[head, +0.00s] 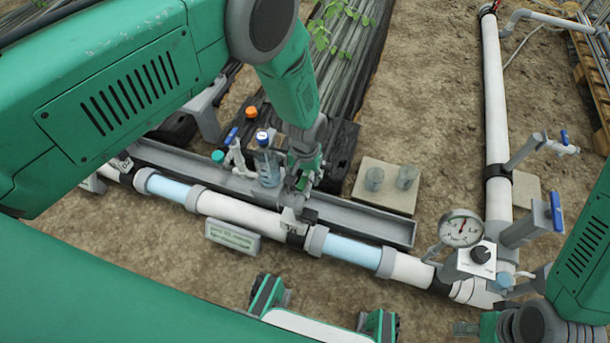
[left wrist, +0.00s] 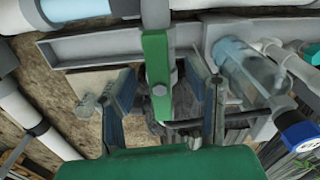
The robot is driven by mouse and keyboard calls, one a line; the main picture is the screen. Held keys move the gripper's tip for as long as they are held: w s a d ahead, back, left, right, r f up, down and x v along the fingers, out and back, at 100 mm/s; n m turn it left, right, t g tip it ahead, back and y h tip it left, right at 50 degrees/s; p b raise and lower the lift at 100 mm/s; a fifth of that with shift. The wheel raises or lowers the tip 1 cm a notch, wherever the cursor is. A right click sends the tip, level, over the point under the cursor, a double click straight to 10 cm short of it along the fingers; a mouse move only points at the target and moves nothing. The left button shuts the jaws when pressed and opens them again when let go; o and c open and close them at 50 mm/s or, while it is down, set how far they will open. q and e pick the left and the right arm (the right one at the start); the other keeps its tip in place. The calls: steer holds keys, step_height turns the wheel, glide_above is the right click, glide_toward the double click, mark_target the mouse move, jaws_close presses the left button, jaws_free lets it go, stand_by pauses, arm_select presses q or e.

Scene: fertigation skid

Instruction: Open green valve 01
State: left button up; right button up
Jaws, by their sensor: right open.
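The green valve's handle (left wrist: 157,75) is a flat green lever on a grey stem, upright in the left wrist view. My left gripper (left wrist: 164,85) is open, with one finger on each side of the handle. Gaps show between the fingers and the handle. In the head view my left gripper (head: 299,182) hangs over the grey channel beside the white pipe (head: 240,212). There the arm and fingers mostly hide the handle. My right gripper (head: 468,328) is open at the lower right, partly hidden by its own arm and cut by the frame's edge.
A clear container with a blue cap (head: 267,168) stands close left of my left gripper. Two small cups stand on a pale slab (head: 386,186) to the right. A pressure gauge (head: 461,228) and a blue-handled valve (head: 557,211) are at the right. Bare soil lies beyond.

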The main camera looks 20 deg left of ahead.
arm_select(q)
steer(key=shift+r, duration=0.1)
step_height(320, 180, up, 10)
steer(key=p, duration=0.8)
